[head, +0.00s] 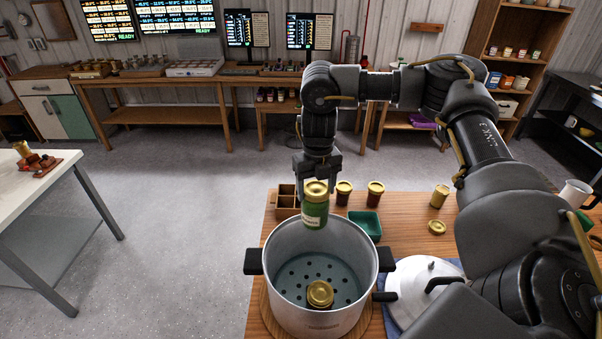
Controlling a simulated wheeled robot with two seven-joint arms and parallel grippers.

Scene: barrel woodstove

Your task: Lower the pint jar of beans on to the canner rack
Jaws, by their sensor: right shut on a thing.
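The pint jar of beans (315,209) is green with a gold lid and a pale label. It hangs upright over the far part of the canner's opening. My right gripper (317,178) is shut on it from above, around the lid end. The canner (318,314) is a large silver pot with black side handles. Its rack (292,270) is a perforated plate low inside. Another gold-lidded jar (320,294) stands inside at the near side, its body mostly hidden. My left gripper is not in view.
Two dark red jars (375,194), a wooden divided box (287,200) and a green tray (366,222) are behind the canner. The silver canner lid (424,283) lies on a blue cloth at right. A gold-lidded jar (439,196) and a loose gold lid (437,227) are farther right.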

